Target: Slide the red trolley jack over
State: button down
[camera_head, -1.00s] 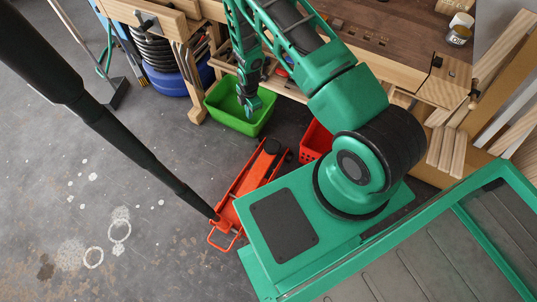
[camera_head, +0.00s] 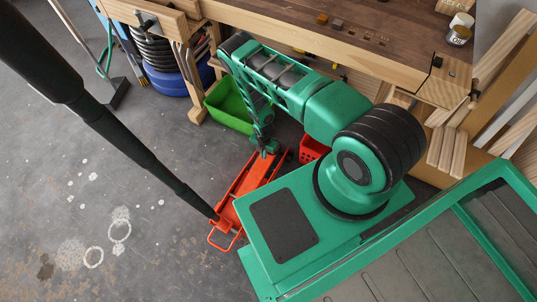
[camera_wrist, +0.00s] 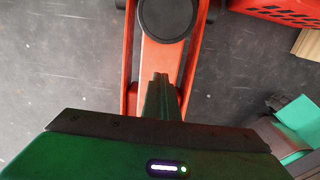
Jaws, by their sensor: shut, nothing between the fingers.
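The red trolley jack (camera_head: 248,181) lies on the grey floor, with its long black handle (camera_head: 130,145) rising to the upper left. In the wrist view its red frame (camera_wrist: 129,52) runs up the picture and its round black saddle (camera_wrist: 170,14) is at the top edge. My gripper (camera_head: 268,152) is at the far end of the jack in the head view and hides part of it. In the wrist view my gripper (camera_wrist: 162,85) is shut and empty, in front of the jack's middle arm between its side rails. I cannot tell whether it touches the jack.
A green bin (camera_head: 229,106) stands on the floor behind the jack, beside the wooden workbench (camera_head: 285,38). A red crate (camera_head: 312,148) is right of the jack; it also shows in the wrist view (camera_wrist: 285,10). Open floor lies to the left.

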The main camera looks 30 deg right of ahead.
jog(key=w+d+f, duration=0.2)
jog(key=d+f, duration=0.1)
jog(key=f, duration=0.3)
jog(key=shift+w+d, duration=0.15)
dwell(0.3)
